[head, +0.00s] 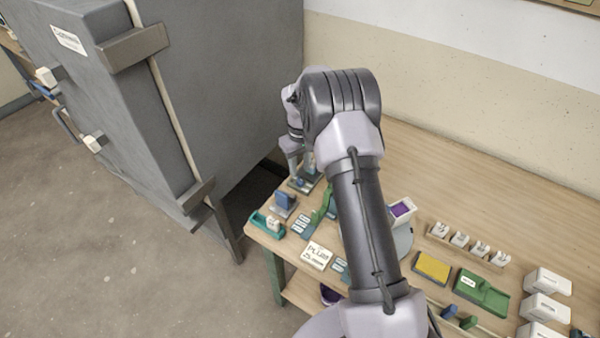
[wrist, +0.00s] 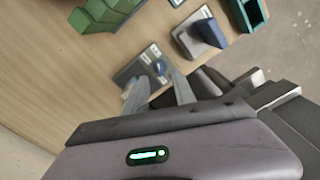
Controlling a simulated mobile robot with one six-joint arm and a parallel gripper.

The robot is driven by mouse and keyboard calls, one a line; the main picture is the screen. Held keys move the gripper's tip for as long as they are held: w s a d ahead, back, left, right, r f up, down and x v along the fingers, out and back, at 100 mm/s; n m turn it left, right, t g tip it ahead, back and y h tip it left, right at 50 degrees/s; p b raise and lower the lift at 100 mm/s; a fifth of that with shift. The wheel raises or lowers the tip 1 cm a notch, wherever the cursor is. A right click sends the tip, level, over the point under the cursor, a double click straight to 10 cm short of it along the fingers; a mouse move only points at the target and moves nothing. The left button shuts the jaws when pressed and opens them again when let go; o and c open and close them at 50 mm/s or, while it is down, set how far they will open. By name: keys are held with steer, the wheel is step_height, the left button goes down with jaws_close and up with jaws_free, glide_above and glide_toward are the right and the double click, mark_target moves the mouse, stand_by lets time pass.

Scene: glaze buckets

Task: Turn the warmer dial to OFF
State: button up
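The dial is a blue knob (wrist: 159,68) on a dark grey plate with pale labels, in the upper middle of the wrist view. The labels are too small to read, so I cannot tell its setting. In the head view the dial's plate (head: 308,183) lies at the table's far left corner, partly behind my gripper. My gripper (wrist: 153,80) has its two grey fingers apart, with the knob showing between and just beyond the tips. I cannot tell whether a finger touches it. In the head view my gripper (head: 299,163) points down over the plate.
A blue block on a grey base (head: 284,204), a teal tray (head: 267,225) and green blocks (head: 322,208) stand close to the dial. A sign reading PLUM (head: 317,255) lies nearer. A large grey cabinet (head: 220,90) rises just left of the table.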

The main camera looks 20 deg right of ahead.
step_height(320, 180, up, 13)
steer(key=p, duration=0.3)
steer(key=shift+f, duration=0.1)
step_height(320, 180, up, 7)
steer(key=m+t+b, duration=0.1)
steer(key=b, duration=0.1)
glide_above(300, 178)
steer(key=s+a, duration=0.3)
steer(key=a, duration=0.1)
steer(key=s+a+r+m+t+b, duration=0.2)
steer(key=s+a+r, duration=0.4)
steer(key=s, duration=0.4)
steer(key=s+a+m+t+y+b, duration=0.1)
steer(key=s+a, duration=0.2)
steer(key=s, duration=0.7)
steer(key=s+a+f+m+t+y+b, duration=0.1)
steer(key=s+a+m+b, duration=0.1)
steer(key=s, duration=0.8)
steer(key=shift+s+a+t, duration=0.25)
steer(key=shift+a+t, duration=0.15)
steer(key=shift+a, duration=0.05)
